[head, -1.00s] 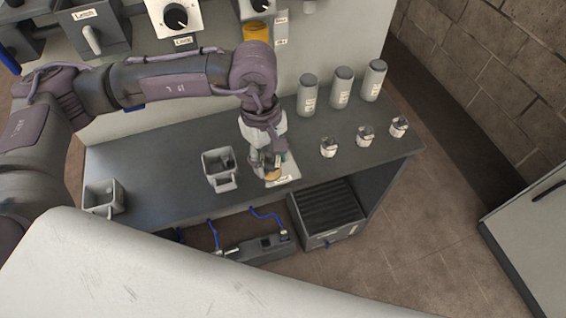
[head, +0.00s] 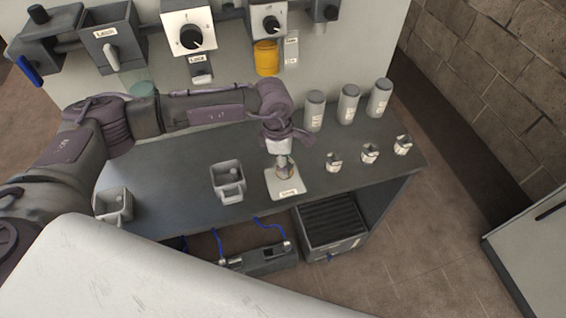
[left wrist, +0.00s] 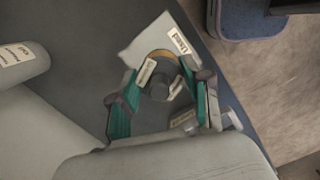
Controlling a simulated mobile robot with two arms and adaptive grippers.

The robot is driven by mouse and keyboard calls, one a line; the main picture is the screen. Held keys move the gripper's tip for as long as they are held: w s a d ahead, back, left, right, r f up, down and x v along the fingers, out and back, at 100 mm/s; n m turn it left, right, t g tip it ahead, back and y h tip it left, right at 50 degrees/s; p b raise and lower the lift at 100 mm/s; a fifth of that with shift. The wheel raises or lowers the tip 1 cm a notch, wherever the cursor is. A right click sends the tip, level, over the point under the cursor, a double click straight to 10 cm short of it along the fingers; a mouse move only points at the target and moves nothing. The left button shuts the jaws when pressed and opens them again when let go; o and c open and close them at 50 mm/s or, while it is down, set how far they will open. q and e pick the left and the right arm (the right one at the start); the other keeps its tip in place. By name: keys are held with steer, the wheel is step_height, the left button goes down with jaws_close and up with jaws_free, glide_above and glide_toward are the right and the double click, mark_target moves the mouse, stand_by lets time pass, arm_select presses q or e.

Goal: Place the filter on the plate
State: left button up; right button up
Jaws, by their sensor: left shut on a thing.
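My left gripper (head: 286,168) is shut on a small grey filter; its teal-padded fingers (left wrist: 162,98) show on both sides of it in the left wrist view. The filter (left wrist: 160,86) has a round grey knob, a pale label and an orange edge. A pale square plate (head: 289,188) with a label at its front edge lies on the dark bench; it also shows in the left wrist view (left wrist: 139,48). The filter is over the plate's rear part in the head view. Whether it touches the plate, I cannot tell. My right gripper is not in view.
A grey open cup (head: 227,183) stands left of the plate, another (head: 112,206) at the bench's left end. Three tall canisters (head: 347,104) and three small labelled pieces (head: 369,154) stand to the right. A wall panel behind carries knobs and a yellow jar (head: 266,58).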

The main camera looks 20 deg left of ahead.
arm_select(q)
steer(key=shift+w+a+f, duration=0.35)
steer(key=shift+w+f, duration=0.1)
steer(key=shift+w, duration=0.1)
step_height(320, 180, down, 3)
steer(key=shift+f+p, duration=0.1)
steer(key=shift+p, duration=0.75)
steer(key=shift+f, duration=0.35)
steer(key=shift+f, duration=0.1)
steer(key=shift+f, duration=0.1)
steer(key=o, duration=1.2)
steer(key=shift+c, duration=0.2)
